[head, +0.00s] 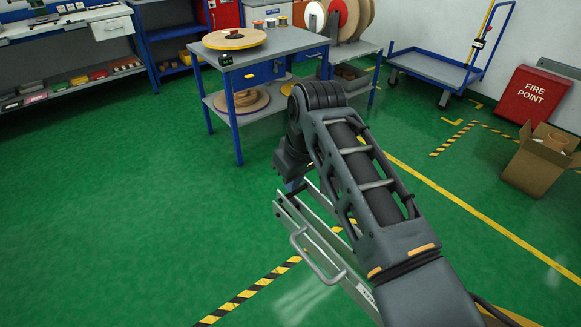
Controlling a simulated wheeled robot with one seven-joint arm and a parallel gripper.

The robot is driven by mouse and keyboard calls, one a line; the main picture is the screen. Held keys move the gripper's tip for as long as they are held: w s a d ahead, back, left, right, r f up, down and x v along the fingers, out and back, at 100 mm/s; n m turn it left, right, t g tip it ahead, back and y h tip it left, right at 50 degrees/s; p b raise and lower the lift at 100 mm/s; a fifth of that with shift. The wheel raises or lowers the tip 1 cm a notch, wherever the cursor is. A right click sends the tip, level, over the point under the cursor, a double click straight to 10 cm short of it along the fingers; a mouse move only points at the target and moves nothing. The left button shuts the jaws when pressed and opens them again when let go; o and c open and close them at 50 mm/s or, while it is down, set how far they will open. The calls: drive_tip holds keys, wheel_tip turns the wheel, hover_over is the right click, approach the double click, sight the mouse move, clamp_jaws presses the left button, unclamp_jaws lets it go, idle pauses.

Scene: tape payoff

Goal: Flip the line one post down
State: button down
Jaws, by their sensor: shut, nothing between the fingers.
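No line and no post that I can pick out shows in the head view. My arm reaches up from the lower right, bends at its ribbed joint near the middle, and drops to a dark block. The fingers of my gripper do not show past that block. A silver metal frame (318,240) with long rails and a bar handle (316,262) lies just left of and below my arm. My arm hides part of this frame and whatever is behind it. A small bluish part shows between the dark block and the frame, too small to name.
A blue-legged table (300,42) behind my arm bears a yellow-rimmed disc (234,39). More reels stand at its right. A blue trolley (437,68), a red fire point box (533,97) and an open carton (541,160) are at the right. The green floor at left is clear.

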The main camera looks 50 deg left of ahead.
drive_tip(key=shift+s+d+f, duration=0.1)
drive_tip(key=shift+f, duration=0.65)
drive_tip(key=shift+s+d+f, duration=0.1)
drive_tip(key=shift+f, duration=0.6)
wheel_tip(320, 180, up, 17)
drive_tip(key=a+p, duration=0.1)
drive_tip(key=p, duration=0.2)
drive_tip(key=shift+w+a+p, duration=0.2)
drive_tip(key=shift+a+p, duration=0.15)
drive_tip(key=shift+f, duration=0.1)
